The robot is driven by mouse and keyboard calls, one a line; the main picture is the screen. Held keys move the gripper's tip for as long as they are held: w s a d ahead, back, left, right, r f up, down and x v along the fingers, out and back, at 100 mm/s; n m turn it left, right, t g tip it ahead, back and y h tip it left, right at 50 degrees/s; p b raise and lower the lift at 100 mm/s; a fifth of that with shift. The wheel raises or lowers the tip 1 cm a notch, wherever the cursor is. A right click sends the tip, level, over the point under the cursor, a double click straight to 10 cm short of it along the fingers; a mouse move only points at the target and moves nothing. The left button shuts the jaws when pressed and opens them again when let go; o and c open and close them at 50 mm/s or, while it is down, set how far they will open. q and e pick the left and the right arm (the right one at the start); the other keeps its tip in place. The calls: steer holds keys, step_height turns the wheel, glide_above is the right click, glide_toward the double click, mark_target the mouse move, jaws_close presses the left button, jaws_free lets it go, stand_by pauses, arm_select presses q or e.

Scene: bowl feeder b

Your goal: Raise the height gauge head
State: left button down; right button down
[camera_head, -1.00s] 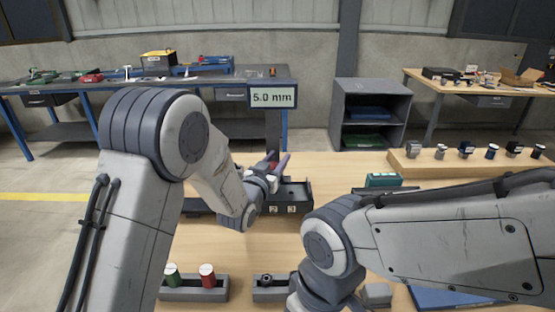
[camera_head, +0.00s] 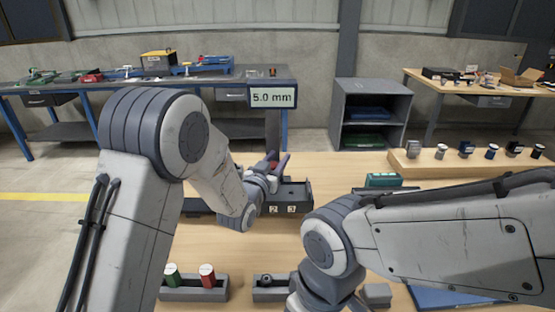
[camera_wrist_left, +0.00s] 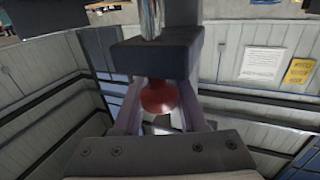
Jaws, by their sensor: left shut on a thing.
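The height gauge has a dark column (camera_head: 273,130) with a display (camera_head: 274,96) on top that reads 5.0 mm. My left gripper (camera_head: 277,163) is at the column's lower part, beyond my left wrist. In the left wrist view a rounded red knob (camera_wrist_left: 159,97) sits under a dark block (camera_wrist_left: 157,53), with a shiny metal rod (camera_wrist_left: 150,18) above. My left gripper (camera_wrist_left: 160,106) is shut on the knob, one finger at each side. The head view mostly hides this grip. My right arm crosses the lower right; its gripper is out of view.
A rack (camera_head: 194,293) with a green and a red cylinder is at the front. A wooden rack (camera_head: 470,168) with several small parts is at the right. A teal block (camera_head: 383,180) stands behind my right arm.

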arm_select(q)
step_height(320, 180, up, 6)
steer(key=shift+r+p, duration=0.15)
steer(key=shift+p, duration=0.4)
steer(key=shift+c, duration=2.4)
jaws_free()
steer(key=shift+s, duration=0.1)
steer(key=shift+s+a+f, duration=0.2)
steer(key=shift+s, duration=0.15)
steer(key=b+v, duration=0.2)
steer(key=v, duration=0.7)
steer(key=shift+s+b, duration=0.25)
steer(key=shift+b, duration=0.15)
